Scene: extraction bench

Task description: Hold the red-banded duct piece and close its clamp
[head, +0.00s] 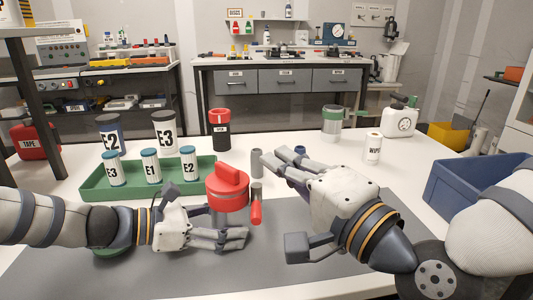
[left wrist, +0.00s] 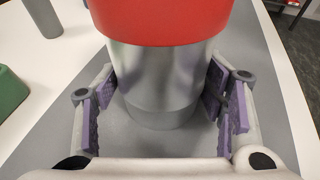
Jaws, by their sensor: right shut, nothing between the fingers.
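The red-banded duct piece (head: 228,193) stands upright on the grey mat, with a red top and band and a grey metal lower body. A red clamp lever (head: 255,212) hangs at its right side. My left gripper (head: 243,238) reaches around the lower body from the left. In the left wrist view its purple pads lie on both sides of the grey cylinder (left wrist: 160,85), against or very near it; the red band (left wrist: 160,20) is above. My right gripper (head: 268,160) is shut and empty, to the right of the duct piece and apart from it.
A green tray (head: 95,193) with several labelled bottles stands at the left. A grey cylinder (head: 257,163) and a red-topped container (head: 220,130) stand behind the duct piece. A blue bin (head: 465,190) is at the right. The front mat is mostly clear.

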